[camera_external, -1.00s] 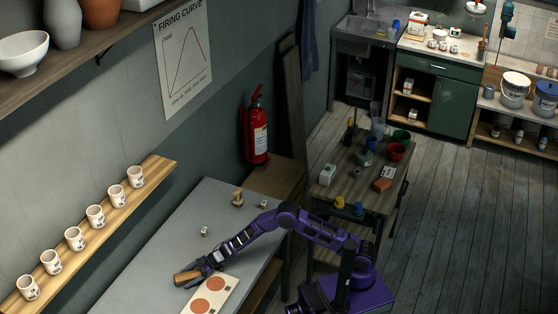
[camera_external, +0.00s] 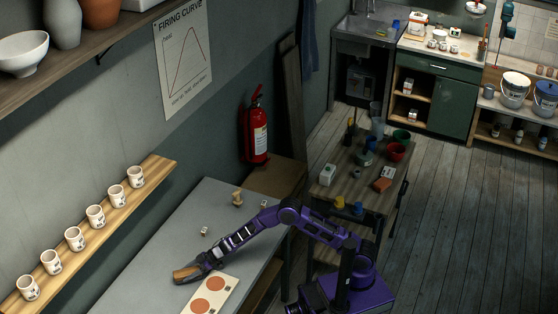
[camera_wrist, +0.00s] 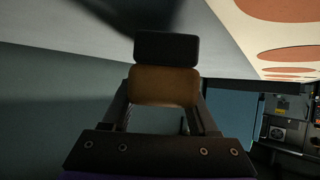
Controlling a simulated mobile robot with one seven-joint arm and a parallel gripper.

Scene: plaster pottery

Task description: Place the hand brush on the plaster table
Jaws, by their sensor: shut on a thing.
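The hand brush (camera_external: 187,272) has a tan wooden body and a dark part along its underside. It also shows in the wrist view (camera_wrist: 165,86), between my fingers, with a black block at its far side. My gripper (camera_external: 203,268) is shut on it, low over the grey-topped table (camera_external: 205,205) along the wall, just left of the cream board with orange discs. Whether the brush touches the tabletop I cannot tell. I cannot tell for certain which table is the plaster table.
The cream board with orange discs (camera_external: 227,284) lies close to the right of my gripper. A shelf of several cups (camera_external: 75,239) runs along the wall at left. A cluttered wooden table (camera_external: 350,170) stands behind.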

